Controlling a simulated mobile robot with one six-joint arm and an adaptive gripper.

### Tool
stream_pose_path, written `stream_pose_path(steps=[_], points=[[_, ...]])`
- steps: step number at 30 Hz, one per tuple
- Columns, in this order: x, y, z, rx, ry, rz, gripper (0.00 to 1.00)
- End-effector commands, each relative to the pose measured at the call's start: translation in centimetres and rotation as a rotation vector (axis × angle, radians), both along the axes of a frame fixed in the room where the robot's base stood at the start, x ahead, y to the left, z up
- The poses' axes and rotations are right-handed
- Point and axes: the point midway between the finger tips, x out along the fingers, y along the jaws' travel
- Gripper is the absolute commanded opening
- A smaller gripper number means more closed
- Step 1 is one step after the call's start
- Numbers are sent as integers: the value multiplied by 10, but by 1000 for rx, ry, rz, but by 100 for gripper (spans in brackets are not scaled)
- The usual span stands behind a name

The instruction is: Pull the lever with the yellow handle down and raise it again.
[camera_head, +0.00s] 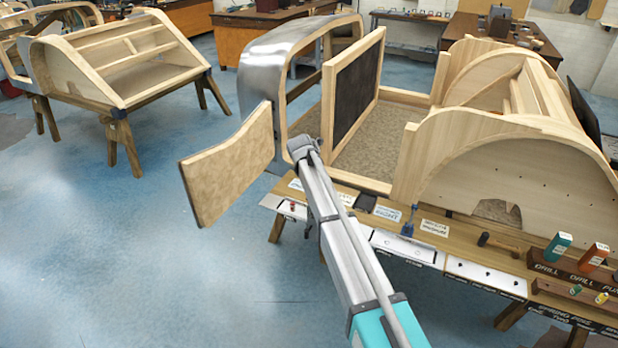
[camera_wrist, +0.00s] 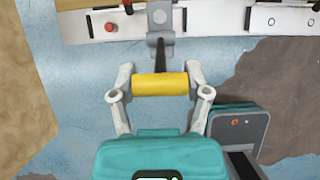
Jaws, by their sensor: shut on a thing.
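In the wrist view, the lever's yellow handle (camera_wrist: 160,85) is a short cylinder lying crosswise in the picture. A dark lever rod (camera_wrist: 160,58) runs from it up to a grey bracket (camera_wrist: 160,22) at the bench's white front strip. My gripper (camera_wrist: 160,80) is shut on the yellow handle, with one pale finger at each end of it. In the head view, my arm reaches to the bench's left part, and I cannot make out the lever or the handle there.
A workbench (camera_head: 445,238) with labels, tools and bottles runs to the right of my arm. A wooden door panel (camera_head: 230,168) stands open left of my arm, close to it. A wooden body frame (camera_head: 520,155) stands behind the bench. The blue floor (camera_head: 130,260) at left is clear.

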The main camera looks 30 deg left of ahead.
Motion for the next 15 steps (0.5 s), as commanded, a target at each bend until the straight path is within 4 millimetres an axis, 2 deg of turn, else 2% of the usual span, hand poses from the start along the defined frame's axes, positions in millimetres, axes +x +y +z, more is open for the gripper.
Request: stream_pose_path(steps=[15], points=[[1, 9, 3, 0, -10, 13, 1]])
